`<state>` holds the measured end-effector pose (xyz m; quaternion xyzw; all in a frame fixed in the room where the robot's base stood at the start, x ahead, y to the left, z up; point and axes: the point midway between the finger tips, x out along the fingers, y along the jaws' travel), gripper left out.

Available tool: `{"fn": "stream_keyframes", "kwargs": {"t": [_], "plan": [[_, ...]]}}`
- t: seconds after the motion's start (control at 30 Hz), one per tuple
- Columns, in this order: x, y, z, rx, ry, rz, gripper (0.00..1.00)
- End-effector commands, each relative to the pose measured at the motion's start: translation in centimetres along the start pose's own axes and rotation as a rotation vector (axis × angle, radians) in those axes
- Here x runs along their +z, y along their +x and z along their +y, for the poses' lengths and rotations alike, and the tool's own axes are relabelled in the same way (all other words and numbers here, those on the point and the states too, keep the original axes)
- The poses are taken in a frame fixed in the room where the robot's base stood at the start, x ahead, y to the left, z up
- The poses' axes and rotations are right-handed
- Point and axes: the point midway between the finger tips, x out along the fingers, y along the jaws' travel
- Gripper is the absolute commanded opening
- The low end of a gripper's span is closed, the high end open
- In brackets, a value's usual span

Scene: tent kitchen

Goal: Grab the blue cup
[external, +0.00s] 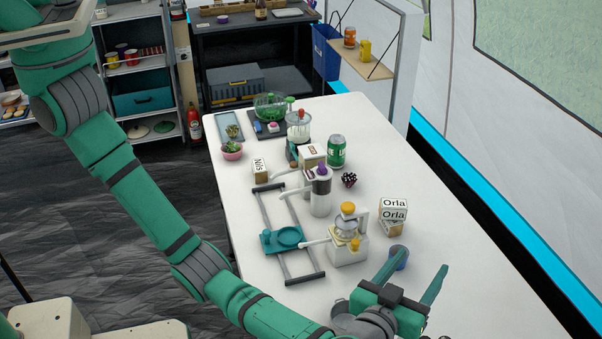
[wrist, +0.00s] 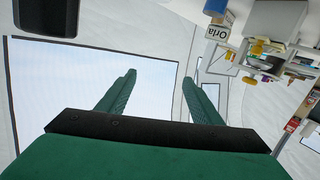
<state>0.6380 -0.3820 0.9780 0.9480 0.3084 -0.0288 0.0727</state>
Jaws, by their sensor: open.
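The blue cup (external: 403,263) stands on the white table (external: 480,300), close in front of the stacked Orla boxes (external: 393,209) in the external view. One finger of my gripper (external: 422,262) overlaps it and hides part of it. A blue shape, likely the cup (wrist: 215,7), is cut off at the top of the wrist view. My gripper, also in the wrist view (wrist: 158,77), is open and nothing shows between its fingers. I cannot tell its exact height over the table.
A yellow-topped appliance (external: 347,240) stands left of the cup. A dispenser (external: 321,192), green can (external: 336,151), dark berry-like item (external: 349,180) and teal rack (external: 282,238) are farther back or left. The table's right side is clear.

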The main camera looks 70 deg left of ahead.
Motion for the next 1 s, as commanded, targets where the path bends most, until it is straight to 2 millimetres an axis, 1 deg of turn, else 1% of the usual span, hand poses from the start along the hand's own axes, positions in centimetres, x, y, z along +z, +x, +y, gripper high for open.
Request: {"fn": "stream_keyframes", "kwargs": {"t": [0.03, 0.07, 0.1, 0.2, 0.3, 0.33, 0.47, 0.77, 1.0], "plan": [[1.7, 3.4, -2.2, -0.083, -0.009, -0.029, 0.6], [2.7, 4.8, -3.3, -0.119, -0.012, -0.05, 0.6], [4.3, 6.3, -4.6, -0.157, -0.013, -0.085, 0.6], [8.1, 8.6, -6.7, -0.216, -0.007, -0.174, 0.6], [10.5, 9.4, -7.8, -0.243, -0.001, -0.234, 0.6], [11.0, 9.6, -8.1, -0.248, 0.0, -0.247, 0.6], [12.0, 10.4, -8.7, -0.26, 0.002, -0.27, 0.6], [12.8, 12.9, -9.5, -0.257, 0.003, -0.27, 0.6], [13.7, 15.9, -10.5, -0.257, 0.003, -0.269, 0.6]]}}
